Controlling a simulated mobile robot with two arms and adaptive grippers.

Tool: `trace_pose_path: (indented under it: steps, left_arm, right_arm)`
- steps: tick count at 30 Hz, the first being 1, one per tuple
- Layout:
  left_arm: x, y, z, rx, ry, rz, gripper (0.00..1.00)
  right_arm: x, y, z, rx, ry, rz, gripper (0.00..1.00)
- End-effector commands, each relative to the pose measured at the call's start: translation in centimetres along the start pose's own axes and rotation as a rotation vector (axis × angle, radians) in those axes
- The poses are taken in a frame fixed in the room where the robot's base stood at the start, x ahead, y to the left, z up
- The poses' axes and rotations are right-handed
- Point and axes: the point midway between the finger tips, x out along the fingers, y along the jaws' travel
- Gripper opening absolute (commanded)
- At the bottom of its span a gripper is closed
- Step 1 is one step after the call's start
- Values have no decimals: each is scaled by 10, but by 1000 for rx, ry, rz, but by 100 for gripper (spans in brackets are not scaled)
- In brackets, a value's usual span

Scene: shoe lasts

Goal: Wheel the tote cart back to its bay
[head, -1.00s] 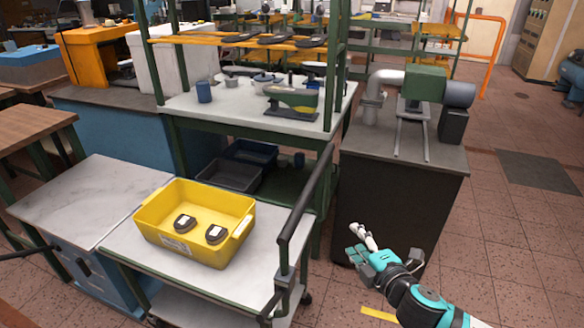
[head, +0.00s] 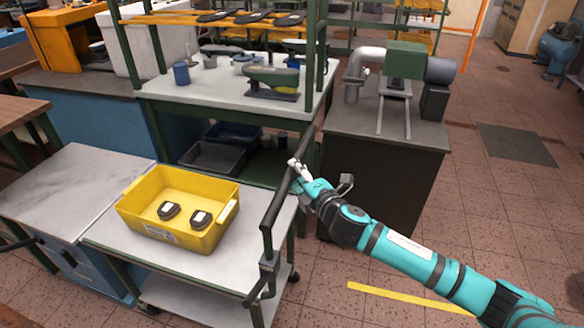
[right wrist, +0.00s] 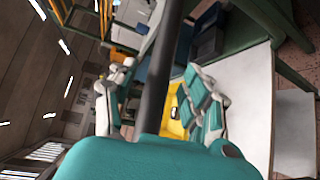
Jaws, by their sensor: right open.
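The tote cart (head: 215,262) has a pale top, a lower shelf, casters and a dark handle bar (head: 278,203) at its right end. A yellow tote (head: 158,230) with two dark pieces inside stands on the cart. My right gripper (head: 304,176) is open at the upper part of the handle. In the right wrist view, the dark bar (right wrist: 160,75) runs between its spread fingers, and the tote shows behind. Whether the fingers touch the bar I cannot tell. My left gripper is not in view.
A cabinet with a marble-like top (head: 65,190) stands close at the cart's left. A green-framed bench (head: 220,92) is behind it. A dark machine stand (head: 385,175) is behind my right arm. A yellow floor line (head: 410,300) crosses open tiles at right.

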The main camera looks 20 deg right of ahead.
Motion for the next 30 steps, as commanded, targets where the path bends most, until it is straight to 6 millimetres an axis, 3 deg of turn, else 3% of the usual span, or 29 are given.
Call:
trace_pose_path:
  steps: [6, 17, 28, 30]
  left_arm:
    - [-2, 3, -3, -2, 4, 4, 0]
    - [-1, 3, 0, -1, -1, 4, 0]
    - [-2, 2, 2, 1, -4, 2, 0]
    - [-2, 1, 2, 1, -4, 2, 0]
  right_arm:
    - [27, 0, 0, 1, -1, 0, 50]
    - [33, 0, 0, 0, 0, 0, 50]
    - [32, 0, 0, 0, 0, 0, 4]
    - [32, 0, 0, 0, 0, 0, 0]
